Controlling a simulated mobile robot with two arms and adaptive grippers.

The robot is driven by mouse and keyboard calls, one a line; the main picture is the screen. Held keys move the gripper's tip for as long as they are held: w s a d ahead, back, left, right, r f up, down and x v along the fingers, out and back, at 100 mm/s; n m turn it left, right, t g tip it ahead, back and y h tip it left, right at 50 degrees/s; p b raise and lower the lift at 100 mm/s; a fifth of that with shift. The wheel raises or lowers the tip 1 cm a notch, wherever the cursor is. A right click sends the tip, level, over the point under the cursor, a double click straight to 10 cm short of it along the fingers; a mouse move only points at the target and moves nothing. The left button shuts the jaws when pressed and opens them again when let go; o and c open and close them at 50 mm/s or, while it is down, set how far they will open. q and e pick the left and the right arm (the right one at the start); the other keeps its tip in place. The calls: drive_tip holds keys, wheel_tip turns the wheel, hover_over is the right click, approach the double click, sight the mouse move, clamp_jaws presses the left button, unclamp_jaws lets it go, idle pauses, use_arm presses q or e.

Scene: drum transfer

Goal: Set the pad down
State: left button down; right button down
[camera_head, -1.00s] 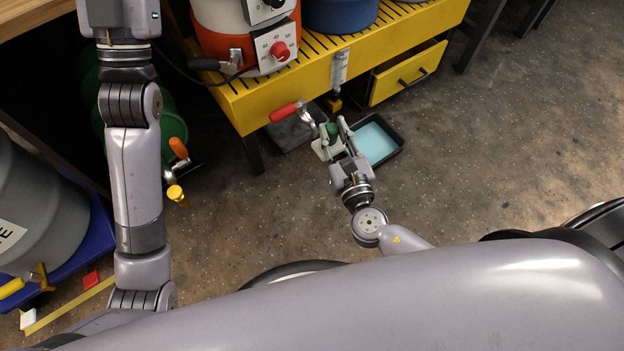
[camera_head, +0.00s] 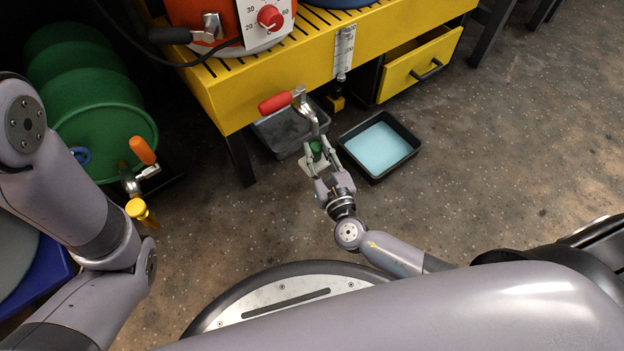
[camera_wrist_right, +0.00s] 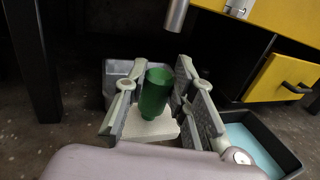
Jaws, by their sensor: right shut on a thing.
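The pad (camera_wrist_right: 150,128) is a white slab with a green grip (camera_wrist_right: 155,92) standing up from it. My right gripper (camera_head: 314,148) is shut on the green grip, and the pad hangs below the fingers. In the head view the metal tap and the fingers partly cover the grip, and only a white edge of the pad (camera_head: 308,168) shows. The pad is over the floor in front of the yellow bench, left of the black tray with light blue inside. I cannot tell whether it touches anything below. My left gripper is out of view; only its arm shows.
A black tray (camera_head: 405,164) with a light blue inside lies on the floor. A grey bin (camera_head: 275,135) is under the yellow bench (camera_head: 225,105). A red-handled tap (camera_head: 275,103) juts out above the gripper. Open floor lies right.

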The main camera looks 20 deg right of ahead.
drive_tip(key=shift+w+f, duration=0.2)
drive_tip(key=shift+f, duration=0.4)
wheel_tip(320, 180, down, 9)
drive_tip(key=b, duration=0.8)
drive_tip(key=shift+f, duration=0.2)
drive_tip(key=shift+r, duration=0.1)
drive_tip(key=c, duration=1.3)
unclamp_jaws()
drive_tip(key=shift+c, duration=0.2)
